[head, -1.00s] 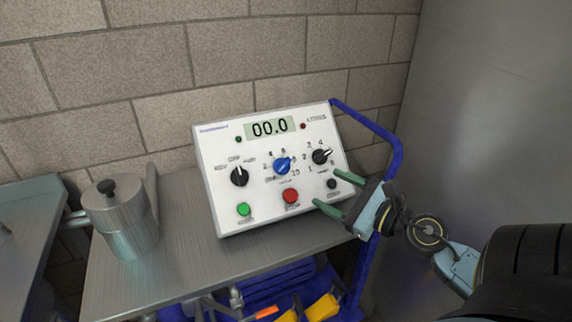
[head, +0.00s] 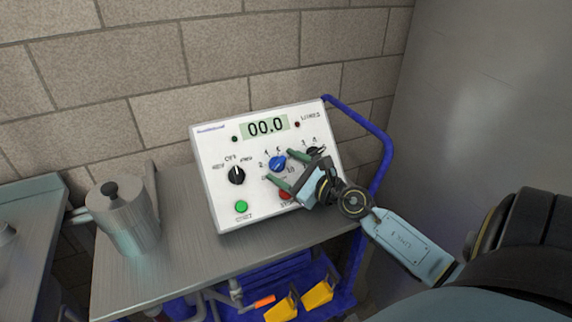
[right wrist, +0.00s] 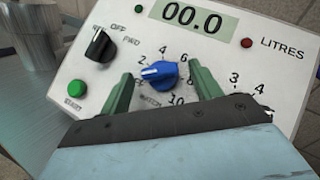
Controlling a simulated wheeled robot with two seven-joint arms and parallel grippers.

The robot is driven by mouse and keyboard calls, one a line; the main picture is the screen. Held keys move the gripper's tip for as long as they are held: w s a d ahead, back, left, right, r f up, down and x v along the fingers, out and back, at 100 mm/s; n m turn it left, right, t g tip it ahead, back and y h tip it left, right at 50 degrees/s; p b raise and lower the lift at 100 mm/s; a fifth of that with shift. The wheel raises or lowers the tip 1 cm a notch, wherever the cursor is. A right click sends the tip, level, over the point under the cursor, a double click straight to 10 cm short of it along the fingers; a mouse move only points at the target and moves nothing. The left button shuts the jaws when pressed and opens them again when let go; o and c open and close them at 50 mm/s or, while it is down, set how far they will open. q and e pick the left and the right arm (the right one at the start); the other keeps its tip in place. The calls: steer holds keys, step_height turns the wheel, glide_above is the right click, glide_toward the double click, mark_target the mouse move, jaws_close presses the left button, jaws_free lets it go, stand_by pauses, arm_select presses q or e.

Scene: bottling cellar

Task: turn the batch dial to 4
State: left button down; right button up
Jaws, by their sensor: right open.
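The blue batch dial (head: 277,163) sits in the middle of the white control panel (head: 212,188), with a scale from 2 to 10 around it. In the right wrist view the blue dial (right wrist: 157,76) shows between the fingers, with the 4 above it and the 2 at its upper left. In the right wrist view, gaps show between the right gripper (right wrist: 162,84) and the dial. My left gripper is not in view.
A black dial (head: 237,175) and green button (head: 241,206) are on the panel's left; another black dial (head: 315,152) is on its right. A metal pot (head: 128,222) stands left on the trolley top (head: 185,238).

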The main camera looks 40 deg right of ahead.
steer(key=shift+w, duration=0.1)
steer(key=shift+c, duration=0.2)
steer(key=c, duration=0.9)
steer(key=shift+c, duration=0.2)
